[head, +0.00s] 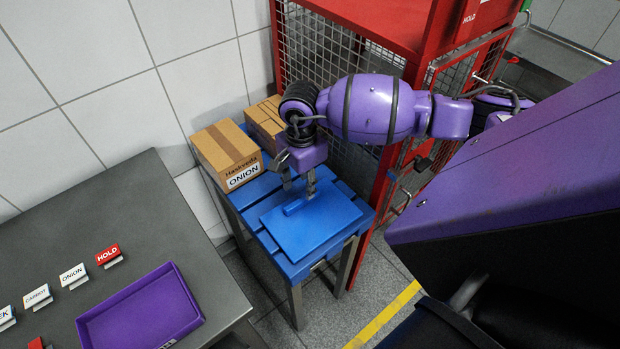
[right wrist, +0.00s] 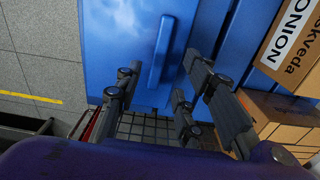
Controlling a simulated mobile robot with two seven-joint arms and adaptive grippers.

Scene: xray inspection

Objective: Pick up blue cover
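The blue cover (head: 318,228) is a flat blue plate with a raised bar handle (head: 296,206). It lies on the blue slatted table (head: 272,254). My right gripper (head: 299,187) points down over the handle, its fingers spread. In the right wrist view the cover (right wrist: 117,42) fills the upper middle and the handle (right wrist: 161,52) shows between the open fingers (right wrist: 160,72). I see no contact with the handle; the exact height of the fingers above it is hard to tell. My left gripper is not in view.
An ONION box (head: 225,153) and another carton (head: 263,122) stand on the table's back part. A red mesh cage (head: 343,75) rises behind and right. A grey table (head: 125,225) with a purple tray (head: 140,312) and label cards stands at left.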

